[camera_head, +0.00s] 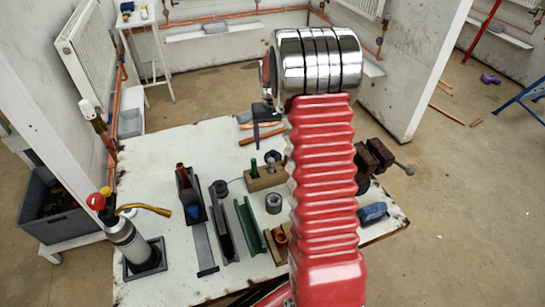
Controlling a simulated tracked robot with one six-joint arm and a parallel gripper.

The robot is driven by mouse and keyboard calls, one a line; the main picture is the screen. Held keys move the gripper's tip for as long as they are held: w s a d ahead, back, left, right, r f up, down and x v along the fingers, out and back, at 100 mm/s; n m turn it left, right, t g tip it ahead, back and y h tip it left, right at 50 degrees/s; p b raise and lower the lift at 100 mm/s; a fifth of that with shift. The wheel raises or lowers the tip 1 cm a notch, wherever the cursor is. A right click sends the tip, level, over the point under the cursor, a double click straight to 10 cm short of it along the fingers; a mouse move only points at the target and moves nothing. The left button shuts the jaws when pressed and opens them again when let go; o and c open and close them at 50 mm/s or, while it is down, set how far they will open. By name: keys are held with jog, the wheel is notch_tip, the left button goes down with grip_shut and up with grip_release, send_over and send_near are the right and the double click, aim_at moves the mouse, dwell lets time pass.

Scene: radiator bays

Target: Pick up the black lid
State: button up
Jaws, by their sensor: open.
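A small dark round piece (219,188) lies on the white worktop, left of centre; it looks like the black lid, but it is too small to be sure. My red ribbed arm with its chrome joint rises across the middle of the view. Only a dark part of my gripper (263,108) shows, left of and below the chrome joint, and the rest is hidden behind it. My gripper is open, above the back part of the worktop, behind and right of the dark piece. Nothing is seen held in it.
The worktop (160,150) holds long grey and green channels, a wooden block (265,178), a grey ring (273,203) and a vise (372,162). A gas torch (130,240) stands front left. A grey crate (55,205) is at left. The floor at right is mostly clear.

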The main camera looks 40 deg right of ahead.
aim_at(273, 151)
jog(key=shift+f, duration=2.6)
jog(key=c, duration=1.1)
jog(key=shift+w+r, duration=0.1)
jog(key=shift+r, duration=0.05)
notch_tip(273, 151, up, 10)
jog(key=shift+f, duration=0.1)
